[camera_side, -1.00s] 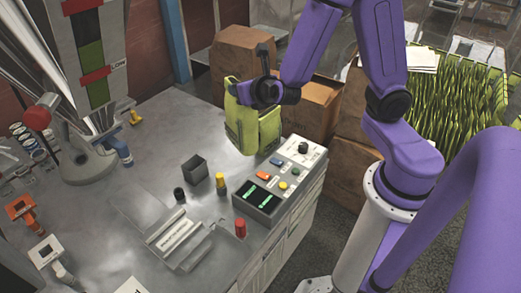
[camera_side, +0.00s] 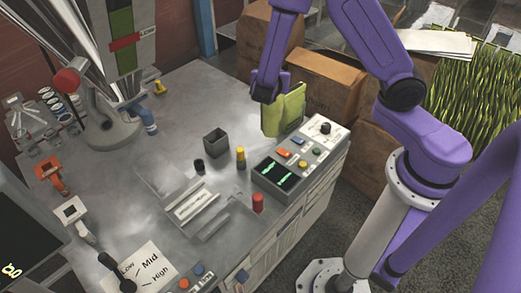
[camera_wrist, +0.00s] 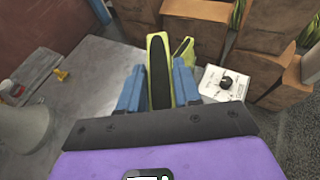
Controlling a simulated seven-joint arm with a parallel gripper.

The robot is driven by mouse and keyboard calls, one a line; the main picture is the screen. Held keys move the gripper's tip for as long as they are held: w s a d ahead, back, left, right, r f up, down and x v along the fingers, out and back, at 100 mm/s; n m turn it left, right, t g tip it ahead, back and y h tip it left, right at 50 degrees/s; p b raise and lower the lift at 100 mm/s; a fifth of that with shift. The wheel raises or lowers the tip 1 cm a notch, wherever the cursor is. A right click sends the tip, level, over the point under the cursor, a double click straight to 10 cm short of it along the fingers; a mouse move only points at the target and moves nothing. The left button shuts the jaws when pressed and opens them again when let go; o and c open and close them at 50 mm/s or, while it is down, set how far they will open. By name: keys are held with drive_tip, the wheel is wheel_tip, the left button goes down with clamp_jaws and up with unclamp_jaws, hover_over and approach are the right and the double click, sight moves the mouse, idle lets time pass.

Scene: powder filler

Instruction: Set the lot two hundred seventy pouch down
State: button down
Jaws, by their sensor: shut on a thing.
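The yellow-green pouch (camera_side: 284,112) is in my gripper (camera_side: 268,88), near the back right edge of the metal table. It hangs roughly upright, just behind the control panel. In the wrist view the pouch (camera_wrist: 159,72) stands between the two blue fingers of my gripper (camera_wrist: 159,85), with a dark band along its top. I cannot tell whether its lower edge touches the table. No lot number is readable on it.
The control panel (camera_side: 301,160) with buttons and green screens is close in front of the pouch. A small dark square cup (camera_side: 215,143) stands to its left. Cardboard boxes (camera_side: 326,82) are behind the table edge.

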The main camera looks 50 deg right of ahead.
drive_tip(key=s+f+m+g+h, duration=0.2)
drive_tip(key=s+f+m+g, duration=0.3)
drive_tip(key=f+m+g, duration=0.1)
drive_tip(key=shift+s+d+f+g, duration=0.15)
drive_tip(key=shift+d+f+g, duration=0.3)
drive_tip(key=shift+f+g, duration=0.1)
drive_tip(key=w+f, duration=0.1)
drive_tip(key=w, duration=0.2)
drive_tip(key=w+f, duration=0.1)
drive_tip(key=w, duration=0.2)
drive_tip(key=w+d+f, duration=0.1)
drive_tip(key=w+f, duration=0.1)
drive_tip(key=w, duration=0.1)
drive_tip(key=shift+w, duration=0.1)
drive_tip(key=w+f, duration=0.4)
drive_tip(key=f, duration=0.4)
drive_tip(key=shift+w+d+f, duration=0.25)
drive_tip(key=shift+w+f, duration=0.05)
drive_tip(key=shift+w, duration=0.1)
drive_tip(key=shift+f, duration=0.1)
